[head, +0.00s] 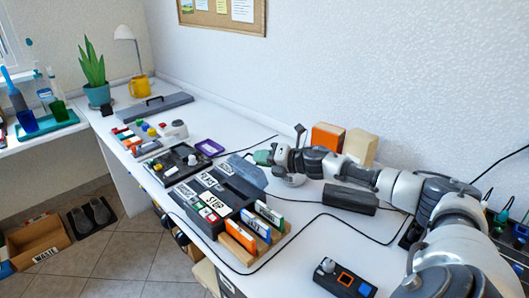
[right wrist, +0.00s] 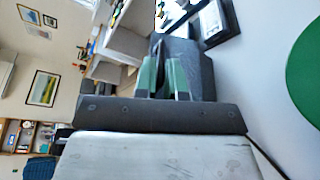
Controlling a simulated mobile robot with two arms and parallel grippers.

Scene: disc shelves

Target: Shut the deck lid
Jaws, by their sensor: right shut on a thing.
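The deck (head: 228,207) is a dark box on the white table with PLAY and STOP labels and small coloured buttons. Its lid (head: 247,170) is a dark grey-blue panel, raised and tilted at the deck's back edge. My right gripper (head: 264,157) reaches in from the right, its green fingertips at the lid's upper edge. In the right wrist view my right gripper (right wrist: 163,76) is shut on the lid, whose dark panel (right wrist: 191,58) shows beyond the fingers. The exact contact is partly hidden. My left gripper is out of view.
A wooden rack (head: 237,250) with orange, blue and green cases stands at the deck's front. A black device (head: 184,160) and a purple tray (head: 210,147) lie to the left. Orange and tan boxes (head: 327,136) stand behind my arm. Cables cross the table.

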